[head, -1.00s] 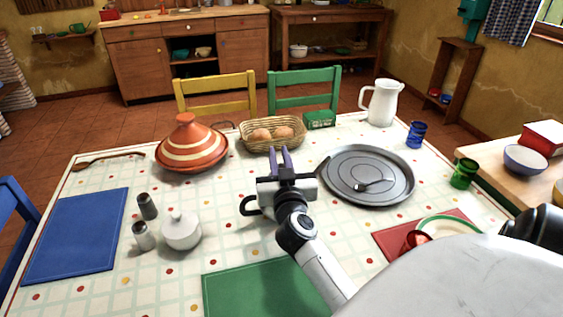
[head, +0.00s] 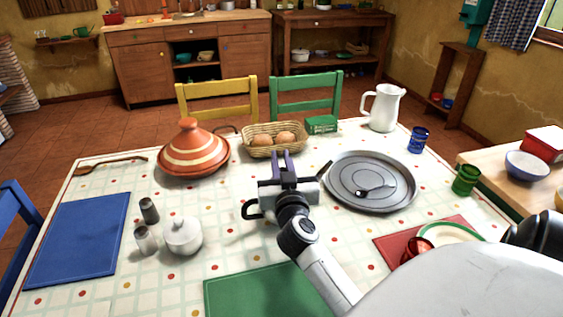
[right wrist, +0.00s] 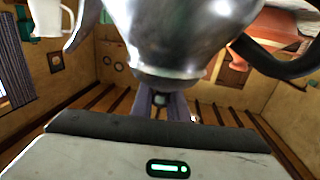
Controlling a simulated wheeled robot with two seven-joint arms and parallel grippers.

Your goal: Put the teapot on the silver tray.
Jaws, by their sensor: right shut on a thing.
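The teapot is a shiny silver pot that fills the upper middle of the right wrist view (right wrist: 180,35). Its black handle (head: 249,210) and dark spout tip (head: 325,168) show on either side of my right gripper (head: 282,160) in the head view; the gripper hides most of its body. My right gripper is shut on the teapot, left of the silver tray. I cannot tell whether the teapot touches the table. My left gripper is not in view.
A bread basket (head: 262,152) and green box (head: 320,125) stand behind. A white jug (head: 382,108) and blue glass (head: 418,140) stand beyond the tray. An orange tagine (head: 193,155) and white sugar pot (head: 182,236) are left. A red cup (head: 415,250) stands in front of the tray.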

